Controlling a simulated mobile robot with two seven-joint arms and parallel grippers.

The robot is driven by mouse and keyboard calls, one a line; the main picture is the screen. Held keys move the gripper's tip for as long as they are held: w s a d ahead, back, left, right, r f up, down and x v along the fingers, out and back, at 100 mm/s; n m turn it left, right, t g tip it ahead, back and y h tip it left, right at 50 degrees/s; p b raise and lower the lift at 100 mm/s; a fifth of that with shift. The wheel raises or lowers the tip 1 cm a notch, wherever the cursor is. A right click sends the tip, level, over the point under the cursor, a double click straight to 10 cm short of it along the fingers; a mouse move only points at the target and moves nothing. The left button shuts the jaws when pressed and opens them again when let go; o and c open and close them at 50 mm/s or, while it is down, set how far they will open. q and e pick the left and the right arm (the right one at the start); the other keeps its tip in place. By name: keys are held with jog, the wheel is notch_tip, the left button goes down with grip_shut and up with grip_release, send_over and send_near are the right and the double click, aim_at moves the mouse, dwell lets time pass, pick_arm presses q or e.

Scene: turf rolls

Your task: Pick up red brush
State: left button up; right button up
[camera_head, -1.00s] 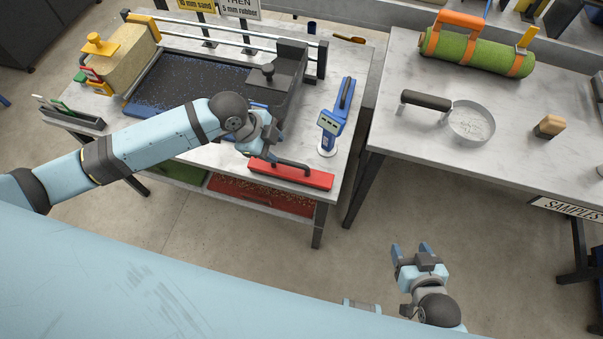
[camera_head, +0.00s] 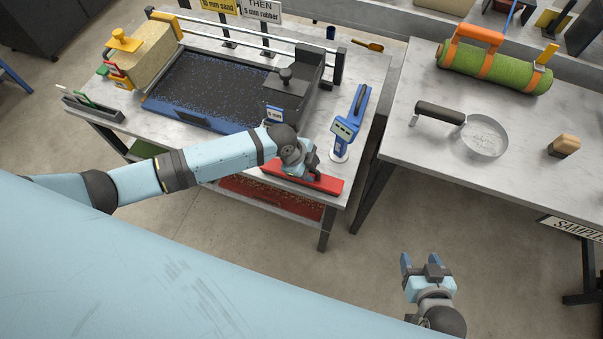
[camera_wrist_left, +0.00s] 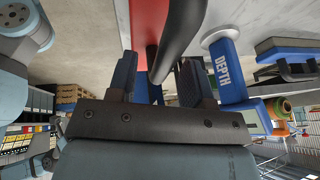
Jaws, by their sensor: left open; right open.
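The red brush (camera_head: 327,184), a long red block with a black handle, lies at the front right of the left table. My left gripper (camera_head: 308,168) is over it and hides part of it. In the left wrist view, the brush's black handle (camera_wrist_left: 182,35) reaches between the two open fingers (camera_wrist_left: 157,78), with the red block (camera_wrist_left: 148,22) beyond. I cannot tell whether a finger touches the handle. My right gripper (camera_head: 421,262) is open and empty over the floor at the lower right.
A blue depth gauge (camera_head: 349,126) stands close behind the brush, to the right of my left gripper. A blue-framed tray of dark granules (camera_head: 187,119) lies to the left. The right table holds a round pan (camera_head: 485,138) and a green roll (camera_head: 490,68).

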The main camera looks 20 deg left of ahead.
pick_arm(q)
jog(key=shift+d+f, duration=0.2)
jog(key=shift+f, duration=0.3)
grip_shut()
jog(key=shift+w+r, duration=0.1)
jog(key=shift+r, duration=0.05)
